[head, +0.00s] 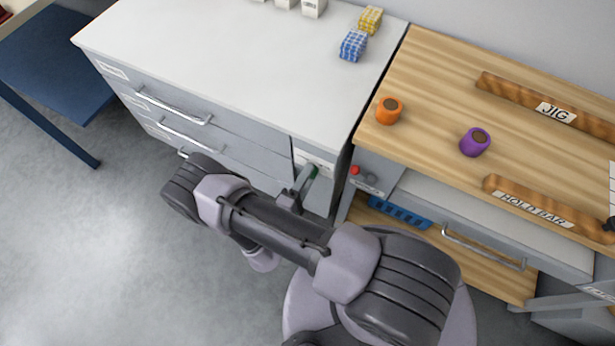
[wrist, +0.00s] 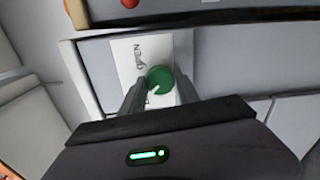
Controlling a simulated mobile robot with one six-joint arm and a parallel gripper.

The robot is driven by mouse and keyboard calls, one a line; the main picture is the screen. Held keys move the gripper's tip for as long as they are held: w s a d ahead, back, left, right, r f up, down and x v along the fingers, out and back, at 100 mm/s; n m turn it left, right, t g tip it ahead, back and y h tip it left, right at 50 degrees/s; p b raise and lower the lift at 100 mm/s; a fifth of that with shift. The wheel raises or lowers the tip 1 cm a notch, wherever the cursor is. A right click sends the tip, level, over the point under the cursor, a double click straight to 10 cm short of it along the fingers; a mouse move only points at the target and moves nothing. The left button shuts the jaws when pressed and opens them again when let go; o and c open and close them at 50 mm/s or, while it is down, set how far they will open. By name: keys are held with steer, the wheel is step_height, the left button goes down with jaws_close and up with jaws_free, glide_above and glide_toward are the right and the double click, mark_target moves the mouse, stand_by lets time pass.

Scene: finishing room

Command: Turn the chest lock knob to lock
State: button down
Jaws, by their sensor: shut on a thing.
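The chest (head: 250,75) is a grey drawer cabinet with a white top, on the left in the head view. Its lock knob (wrist: 160,79) is green and round with a pale pointer mark, set on a white plate (wrist: 127,55) lettered "OPEN". Other lettering on the plate is partly hidden. My gripper (wrist: 160,88) is shut on the knob, one finger on each side of it. In the head view my gripper (head: 304,188) reaches the upper right corner of the chest front, and a bit of green shows there.
A red button (head: 355,170) is close to my gripper. Chest drawer handles (head: 190,137) stick out.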

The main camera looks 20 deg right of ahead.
stand_by(0.4)
steer(key=c, duration=0.9)
jaws_free()
steer(key=shift+a, duration=0.1)
steer(key=p+v, duration=0.3)
steer(key=v, duration=1.4)
steer(key=shift+s+f, duration=0.1)
steer(key=shift+s, duration=0.05)
